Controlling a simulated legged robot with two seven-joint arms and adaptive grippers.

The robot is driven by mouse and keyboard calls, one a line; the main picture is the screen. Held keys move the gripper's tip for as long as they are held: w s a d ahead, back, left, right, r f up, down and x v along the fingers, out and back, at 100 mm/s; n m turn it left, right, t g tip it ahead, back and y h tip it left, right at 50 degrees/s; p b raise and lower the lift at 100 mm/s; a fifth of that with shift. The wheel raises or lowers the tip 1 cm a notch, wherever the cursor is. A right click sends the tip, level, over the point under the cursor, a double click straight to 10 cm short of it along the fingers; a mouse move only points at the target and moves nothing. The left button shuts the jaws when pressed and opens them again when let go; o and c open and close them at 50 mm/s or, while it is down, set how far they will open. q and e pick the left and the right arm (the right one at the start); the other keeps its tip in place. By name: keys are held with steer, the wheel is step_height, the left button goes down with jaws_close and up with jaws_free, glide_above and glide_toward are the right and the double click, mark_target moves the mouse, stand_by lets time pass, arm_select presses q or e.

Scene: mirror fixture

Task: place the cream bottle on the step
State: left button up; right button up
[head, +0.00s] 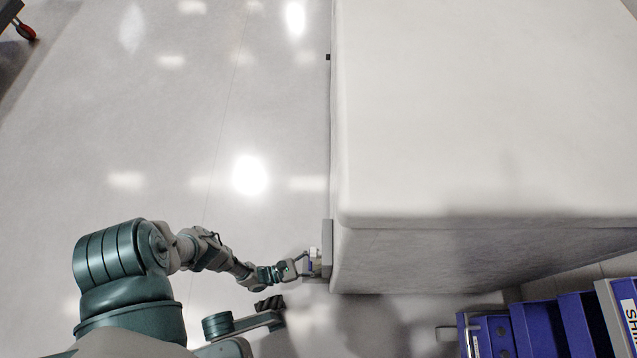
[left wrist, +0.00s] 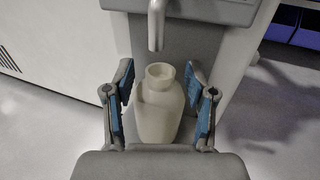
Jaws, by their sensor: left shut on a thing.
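The cream bottle (left wrist: 158,105) stands upright between the blue-padded fingers of my left gripper (left wrist: 160,105) in the left wrist view, which is shut on it. Its open neck faces up, below a metal spout (left wrist: 156,25). In the head view my left gripper (head: 304,264) is at a small grey fixture (head: 327,240) on the side of the big white block; a small pale shape there may be the bottle. I cannot tell which grey part is the step, or whether the bottle's hidden base touches anything. My right gripper is not in view.
The big white block (head: 480,110) fills the right of the head view. Blue bins (head: 540,328) stand at the lower right. The glossy pale floor (head: 200,120) is open to the left. A vented white panel (left wrist: 50,40) is at the left wrist view's upper left.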

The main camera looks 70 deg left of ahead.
arm_select(q)
steer(key=shift+a+f, duration=0.3)
steer(key=o, duration=1.3)
steer(key=shift+a, duration=0.1)
steer(key=shift+c, duration=0.2)
steer(key=shift+d, duration=0.25)
steer(key=shift+s+r, duration=0.1)
steer(key=shift+s, duration=0.05)
steer(key=s, duration=1.1)
steer(key=shift+s+a, duration=0.4)
steer(key=shift+a, duration=0.05)
